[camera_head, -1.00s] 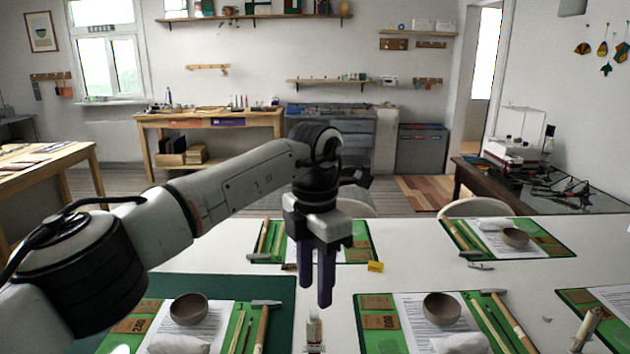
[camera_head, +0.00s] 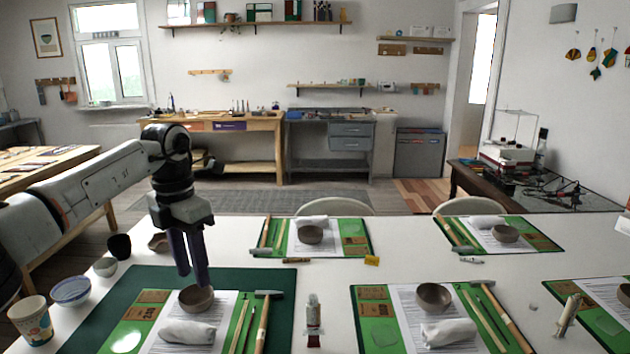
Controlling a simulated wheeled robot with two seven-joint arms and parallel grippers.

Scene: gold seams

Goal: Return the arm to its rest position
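My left gripper (camera_head: 190,279) hangs fingers down over the left part of the white table, at the left green place mat. Its two dark purple fingers are close together with a narrow gap. Nothing shows between them. A brown bowl (camera_head: 197,299) stands just below and beside the fingertips; I cannot tell whether they touch it. My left arm reaches in from the left edge. My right gripper is not in view.
The white table (camera_head: 290,287) holds several green mats with bowls, white cloths and tools. A glue bottle (camera_head: 313,312) stands mid-front. A paper cup (camera_head: 31,320), a blue-white bowl (camera_head: 71,291) and smaller bowls are at the left. Chairs (camera_head: 335,206) stand behind.

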